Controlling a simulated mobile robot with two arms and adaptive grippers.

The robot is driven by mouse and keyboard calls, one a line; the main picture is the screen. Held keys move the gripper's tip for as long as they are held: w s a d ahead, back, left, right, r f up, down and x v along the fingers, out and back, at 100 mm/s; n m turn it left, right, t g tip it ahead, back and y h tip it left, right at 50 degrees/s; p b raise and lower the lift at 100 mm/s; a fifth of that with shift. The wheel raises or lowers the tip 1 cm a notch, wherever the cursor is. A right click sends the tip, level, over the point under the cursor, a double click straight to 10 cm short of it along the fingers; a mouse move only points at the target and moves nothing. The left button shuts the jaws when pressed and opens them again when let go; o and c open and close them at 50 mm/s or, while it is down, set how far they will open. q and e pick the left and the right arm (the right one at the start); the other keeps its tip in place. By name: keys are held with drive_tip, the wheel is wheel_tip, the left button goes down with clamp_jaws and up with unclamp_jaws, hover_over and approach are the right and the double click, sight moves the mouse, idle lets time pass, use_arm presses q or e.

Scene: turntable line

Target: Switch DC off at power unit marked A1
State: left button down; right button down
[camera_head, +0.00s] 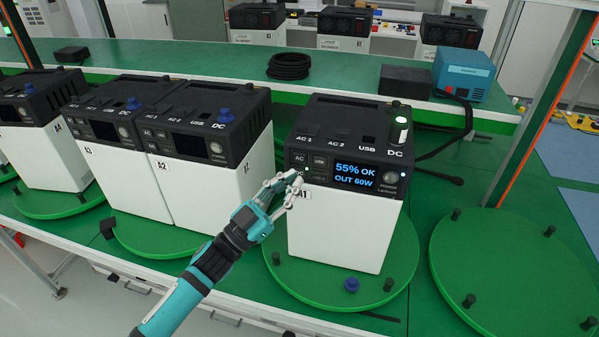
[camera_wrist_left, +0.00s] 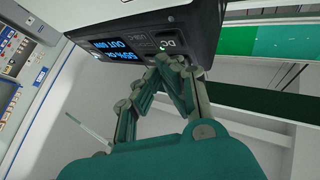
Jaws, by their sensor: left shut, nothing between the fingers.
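The power unit marked A1 (camera_head: 335,235) has a white body and black top and stands on a green turntable (camera_head: 280,270). Its lit display (camera_head: 355,175) reads 55% OK, OUT 60W; the display also shows in the left wrist view (camera_wrist_left: 112,48). The AC button (camera_head: 299,158) and USB button (camera_head: 319,160) are left of it, with a small green light below them. My left gripper (camera_head: 295,181) is shut and empty, fingertips at the panel's lower left, partly covering that area. In the left wrist view the fingertips (camera_wrist_left: 176,62) are close to the DC marking (camera_wrist_left: 166,43); contact is unclear.
A plug with a green top (camera_head: 400,128) stands at the DC socket on the unit's top. More units (camera_head: 200,180) stand close on the left. A blue cap (camera_head: 351,285) and black pegs are on the turntable. An empty turntable (camera_head: 510,260) is at right.

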use_arm(q)
drive_tip(key=shift+w+d, duration=0.15)
drive_tip(key=shift+w, duration=0.25)
drive_tip(key=shift+w+d+b, duration=0.1)
drive_tip(key=shift+w+b, duration=0.2)
drive_tip(key=shift+b, duration=0.05)
idle(0.7)
drive_tip(key=shift+s, duration=0.1)
drive_tip(key=shift+s+a+p, duration=0.25)
drive_tip(key=shift+s+p, duration=0.2)
drive_tip(key=shift+s, duration=0.2)
drive_tip(key=s, duration=0.1)
drive_tip(key=s+a+p, duration=0.1)
drive_tip(key=s, duration=0.1)
drive_tip(key=s+p, duration=0.1)
drive_tip(key=shift+s+a, duration=0.25)
drive_tip(key=shift+s, duration=0.1)
